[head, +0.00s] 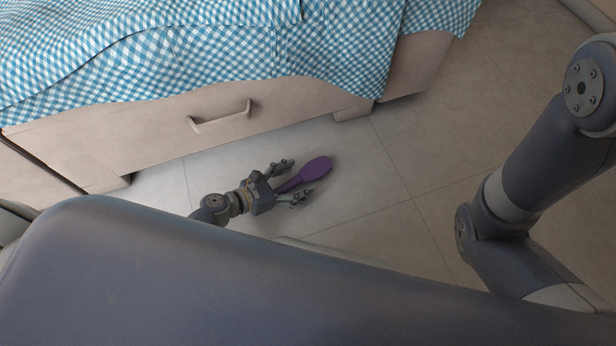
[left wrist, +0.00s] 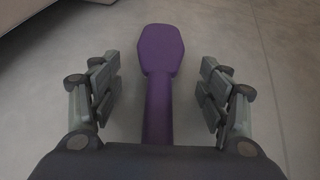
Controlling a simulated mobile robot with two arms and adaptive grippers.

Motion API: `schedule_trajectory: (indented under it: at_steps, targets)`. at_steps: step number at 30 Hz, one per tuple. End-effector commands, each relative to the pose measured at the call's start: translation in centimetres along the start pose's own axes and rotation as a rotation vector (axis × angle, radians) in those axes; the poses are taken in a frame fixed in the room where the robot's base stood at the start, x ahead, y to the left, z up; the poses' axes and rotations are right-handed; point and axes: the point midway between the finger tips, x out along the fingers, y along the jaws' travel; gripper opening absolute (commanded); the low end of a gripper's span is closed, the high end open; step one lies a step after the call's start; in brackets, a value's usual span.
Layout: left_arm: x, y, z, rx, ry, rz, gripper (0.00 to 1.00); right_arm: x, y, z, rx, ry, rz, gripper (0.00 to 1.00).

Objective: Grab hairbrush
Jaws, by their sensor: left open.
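A purple hairbrush (head: 316,169) lies on the tiled floor beside the bed, its head pointing away from my left gripper. My left gripper (head: 297,181) is low near the floor, open, with its fingers on either side of the brush handle. In the left wrist view the brush (left wrist: 161,50) runs up the middle between the spread fingers of the left gripper (left wrist: 160,92), and a gap shows on both sides. The near end of the handle is hidden behind the gripper body. My right arm shows at the right of the head view, but its gripper is out of frame.
A bed with a blue checked cover (head: 200,55) and a drawer front with a handle (head: 220,117) stands just behind the brush. The tiled floor (head: 440,150) to the right of the brush is clear.

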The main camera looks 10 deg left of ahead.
Motion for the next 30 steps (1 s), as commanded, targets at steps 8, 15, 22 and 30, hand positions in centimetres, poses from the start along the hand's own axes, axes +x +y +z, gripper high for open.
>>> schedule_trajectory:
  at_steps: [8, 15, 22, 30]
  targets:
    - [0.33, 0.04, 0.02, 0.000, 0.001, 0.001, 0.70, -0.12, -0.04, -0.06, 0.000, 0.000, 0.000, 0.32]
    - [0.31, 0.03, 0.00, 0.000, 0.001, 0.001, 0.20, -0.12, -0.04, -0.05, 0.000, 0.000, 0.000, 0.32]
    - [0.31, 0.05, 0.03, 0.000, 0.001, 0.001, 0.20, -0.13, -0.03, -0.04, 0.000, 0.000, 0.000, 0.32]
    - [0.04, 0.03, 0.73, 0.000, 0.000, 0.001, 0.20, 0.59, 0.13, 0.24, 0.000, -0.001, 0.000, 0.32]
